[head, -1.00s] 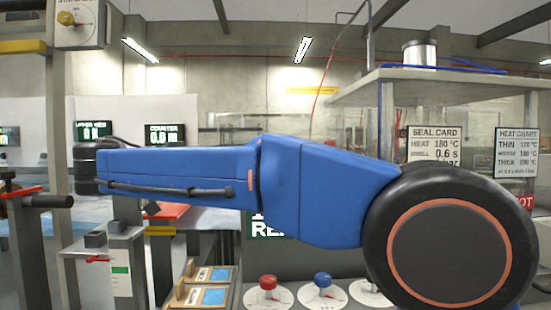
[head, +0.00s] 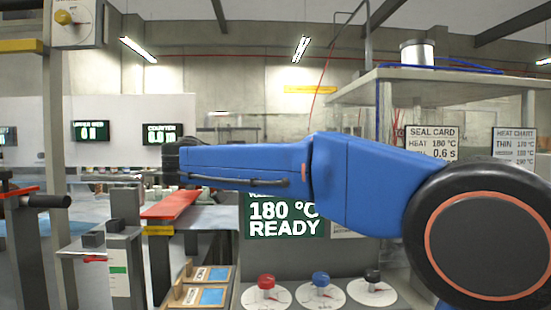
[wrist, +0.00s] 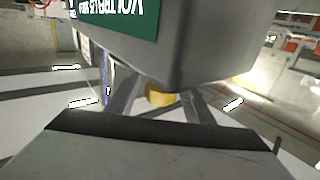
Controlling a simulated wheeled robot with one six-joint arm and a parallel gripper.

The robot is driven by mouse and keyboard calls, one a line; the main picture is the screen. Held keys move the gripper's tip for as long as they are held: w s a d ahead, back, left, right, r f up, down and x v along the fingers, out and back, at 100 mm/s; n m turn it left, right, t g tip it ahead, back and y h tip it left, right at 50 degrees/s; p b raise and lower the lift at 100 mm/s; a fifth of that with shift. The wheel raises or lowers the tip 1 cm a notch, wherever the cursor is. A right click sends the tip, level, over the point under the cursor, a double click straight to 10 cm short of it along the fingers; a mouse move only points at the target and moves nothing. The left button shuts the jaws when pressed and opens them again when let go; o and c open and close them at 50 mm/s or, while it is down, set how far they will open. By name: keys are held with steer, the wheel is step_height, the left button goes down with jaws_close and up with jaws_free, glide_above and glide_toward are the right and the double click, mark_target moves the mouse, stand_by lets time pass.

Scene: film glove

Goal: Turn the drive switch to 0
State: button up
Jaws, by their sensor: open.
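A grey box with a pale round dial and a yellow knob (head: 67,18), which looks like the drive switch, is on a post at the top left of the head view. Its label is cut off and too small to read, so its setting cannot be told. My arm reaches left across the head view, with its end below and to the right of that box, apart from it.
Red (head: 266,282), blue (head: 320,279) and black (head: 372,276) knobs sit on white dials at the front. A green screen (head: 283,218) reads 180 °C READY. A grey body with an upside-down green sign (wrist: 118,14) looms close in the wrist view.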

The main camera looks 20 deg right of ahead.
steer(key=shift+w+d, duration=0.25)
steer(key=shift+d, duration=0.25)
steer(key=c, duration=1.1)
steer(key=shift+o, duration=0.2)
